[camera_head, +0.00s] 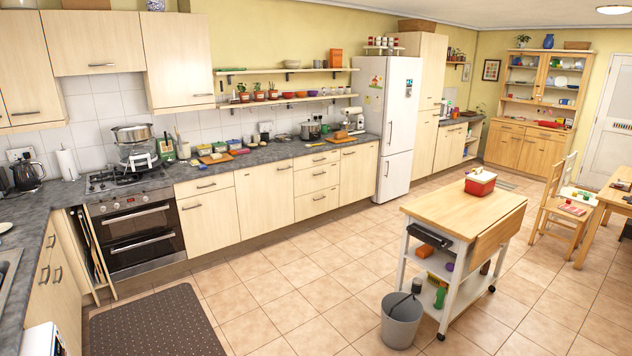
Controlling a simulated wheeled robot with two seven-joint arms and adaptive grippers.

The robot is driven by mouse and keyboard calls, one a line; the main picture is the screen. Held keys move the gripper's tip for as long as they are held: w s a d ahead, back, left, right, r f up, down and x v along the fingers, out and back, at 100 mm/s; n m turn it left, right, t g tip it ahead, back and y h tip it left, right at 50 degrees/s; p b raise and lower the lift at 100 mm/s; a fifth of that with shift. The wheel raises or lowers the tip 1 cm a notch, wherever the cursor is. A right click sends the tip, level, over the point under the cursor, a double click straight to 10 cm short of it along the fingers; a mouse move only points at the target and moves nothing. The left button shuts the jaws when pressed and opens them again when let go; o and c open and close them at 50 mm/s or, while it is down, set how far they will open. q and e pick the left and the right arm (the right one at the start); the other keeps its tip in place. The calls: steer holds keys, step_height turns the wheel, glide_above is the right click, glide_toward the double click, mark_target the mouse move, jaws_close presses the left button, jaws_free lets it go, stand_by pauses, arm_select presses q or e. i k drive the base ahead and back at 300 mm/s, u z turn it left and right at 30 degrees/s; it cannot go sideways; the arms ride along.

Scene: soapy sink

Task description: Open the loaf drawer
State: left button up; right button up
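No drawer is marked as the loaf drawer, so I cannot tell for certain which one it is. A stack of three pale wood drawers, with its top drawer (312,159), middle drawer (312,179) and bottom drawer (312,203), is in the long base cabinet run against the back wall. All three look shut, each with a bar handle. A brown loaf-like item (341,135) lies on a board on the counter above, slightly right of the stack. Another shut drawer front (205,185) is just right of the oven. Neither of my grippers is in view.
A wheeled kitchen trolley (462,210) with a red and white box (480,182) stands right of centre, a grey bucket (401,320) beside it. A dark mat (155,325) lies before the oven (135,232). Tiled floor (300,275) before the drawers is clear.

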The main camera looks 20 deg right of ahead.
mark_target(307, 180)
steer(key=z, duration=0.75)
steer(key=i, duration=6.55)
steer(key=z, duration=0.6)
steer(key=i, duration=0.7)
steer(key=u, duration=1.6)
